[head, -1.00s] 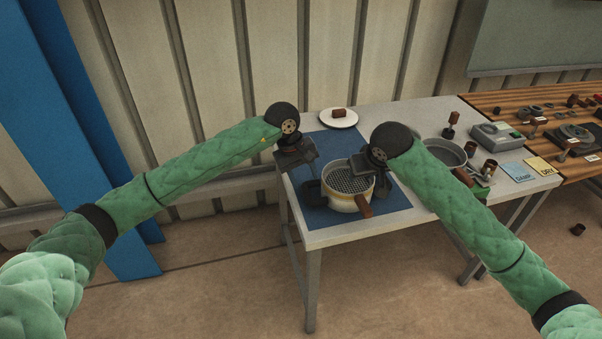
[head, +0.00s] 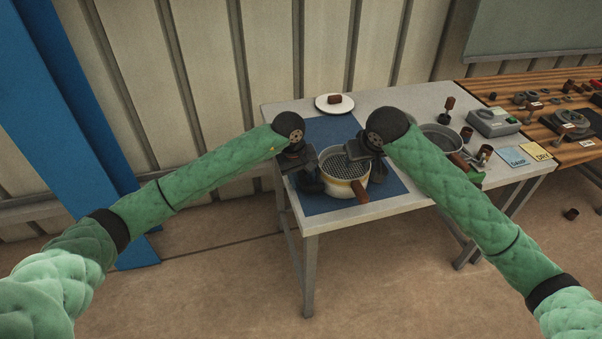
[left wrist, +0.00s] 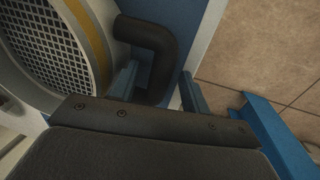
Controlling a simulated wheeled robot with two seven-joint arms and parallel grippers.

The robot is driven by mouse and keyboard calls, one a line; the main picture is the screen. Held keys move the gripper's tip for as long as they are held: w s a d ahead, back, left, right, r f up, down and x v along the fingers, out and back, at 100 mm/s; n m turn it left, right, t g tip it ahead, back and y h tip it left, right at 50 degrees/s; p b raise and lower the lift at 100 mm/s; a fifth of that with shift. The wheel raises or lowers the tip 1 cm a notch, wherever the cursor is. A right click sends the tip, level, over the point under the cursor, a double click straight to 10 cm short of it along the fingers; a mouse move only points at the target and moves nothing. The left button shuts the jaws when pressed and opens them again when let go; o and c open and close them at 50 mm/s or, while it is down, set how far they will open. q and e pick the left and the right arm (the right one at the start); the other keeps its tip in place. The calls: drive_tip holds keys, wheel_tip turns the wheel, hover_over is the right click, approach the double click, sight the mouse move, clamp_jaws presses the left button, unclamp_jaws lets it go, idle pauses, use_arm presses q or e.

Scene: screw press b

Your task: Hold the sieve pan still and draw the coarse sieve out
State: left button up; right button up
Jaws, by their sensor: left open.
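The pale sieve pan (head: 336,190) with a yellow band stands on the blue mat. The grey mesh of the coarse sieve (head: 345,166) shows inside its rim, and also in the left wrist view (left wrist: 62,48). A brown handle (head: 361,192) sticks out at the front right; I cannot tell which part bears it. A black looped handle (left wrist: 155,42) is on the pan's side. My left gripper (head: 312,182) is open, with its two fingers (left wrist: 157,88) on either side of this black handle. My right gripper (head: 357,155) is at the pan's right rim; its fingers are hidden or too small to judge.
The blue mat (head: 385,186) lies on a grey table (head: 380,98). A grey bowl (head: 440,142), brown-handled tools and a grey device (head: 492,122) are at the right. The table's front edge is close to the pan.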

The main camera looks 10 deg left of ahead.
use_arm(q)
clamp_jaws()
idle(0.4)
idle(0.7)
